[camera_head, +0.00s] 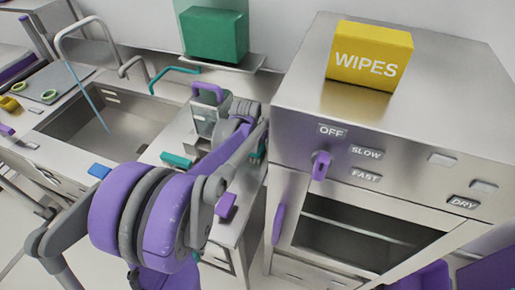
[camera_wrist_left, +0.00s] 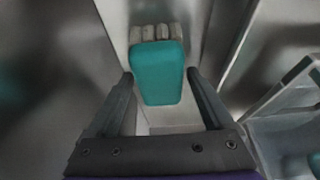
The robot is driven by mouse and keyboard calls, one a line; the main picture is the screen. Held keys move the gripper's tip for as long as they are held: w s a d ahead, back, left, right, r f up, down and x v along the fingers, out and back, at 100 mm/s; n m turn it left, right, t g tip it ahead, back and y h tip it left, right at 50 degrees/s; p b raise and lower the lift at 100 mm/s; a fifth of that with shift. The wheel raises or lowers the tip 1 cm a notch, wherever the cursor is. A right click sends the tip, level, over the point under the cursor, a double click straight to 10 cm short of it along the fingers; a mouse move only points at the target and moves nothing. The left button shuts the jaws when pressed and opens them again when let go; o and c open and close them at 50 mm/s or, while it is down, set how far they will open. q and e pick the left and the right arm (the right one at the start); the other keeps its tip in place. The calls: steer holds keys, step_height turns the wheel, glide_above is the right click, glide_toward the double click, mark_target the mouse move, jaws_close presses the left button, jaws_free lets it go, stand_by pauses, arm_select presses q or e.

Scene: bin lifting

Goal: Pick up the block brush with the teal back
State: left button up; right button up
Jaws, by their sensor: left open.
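The block brush with the teal back (camera_wrist_left: 158,76) shows in the left wrist view, teal side toward the camera, with pale bristle tufts along its far edge. My left gripper (camera_wrist_left: 160,82) is open. Its two dark fingers lie on either side of the brush in the picture, with a gap on each side; I cannot tell whether the tips reach down to its depth. In the head view my purple and grey left arm covers most of that spot beside the steel machine, and only a sliver of teal (camera_head: 258,152) shows. My right gripper is not in view.
The steel machine (camera_head: 290,130) with a yellow WIPES box (camera_head: 370,56) on top stands close to my left arm. A clear container with a purple handle (camera_head: 208,92) is left of it. A teal block (camera_head: 176,160) lies on the counter near the sink (camera_head: 110,108).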

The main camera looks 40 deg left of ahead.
arm_select(q)
steer(key=shift+f, duration=0.1)
steer(key=shift+c, duration=0.2)
steer(key=c, duration=1.2)
steer(key=shift+o, duration=0.2)
step_height(320, 180, up, 11)
steer(key=shift+f+p, duration=0.2)
steer(key=shift+p, duration=0.2)
